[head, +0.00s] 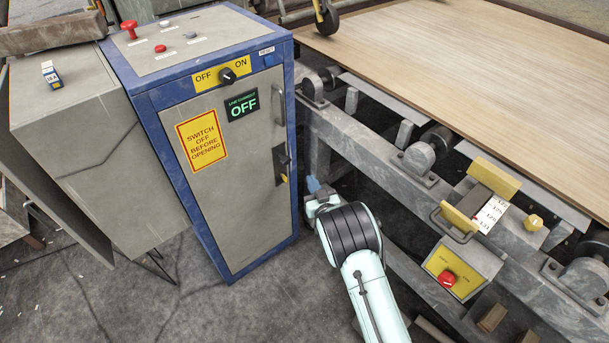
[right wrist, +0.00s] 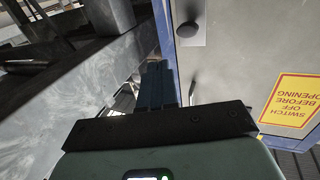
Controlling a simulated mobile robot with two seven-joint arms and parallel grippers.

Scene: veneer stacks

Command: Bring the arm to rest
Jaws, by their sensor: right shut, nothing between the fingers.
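My right arm comes in from the bottom of the head view. Its gripper (head: 313,185) is low beside the right edge of the blue and grey cabinet (head: 240,185), in the gap before the conveyor frame. Its blue fingers are together and empty; they also show in the right wrist view (right wrist: 157,85). I cannot tell from the head view whether they touch the cabinet. The cabinet door is shut, with a dark latch and yellow key (head: 282,165) near its right edge. The display (head: 242,105) reads OFF. My left gripper is not in view.
The conveyor frame (head: 350,130) runs close along the right, with a wood veneer sheet (head: 460,60) on it. A yellow box with a red button (head: 447,278) sticks out right of my arm. A grey box (head: 90,150) adjoins the cabinet. The floor (head: 270,295) in front is clear.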

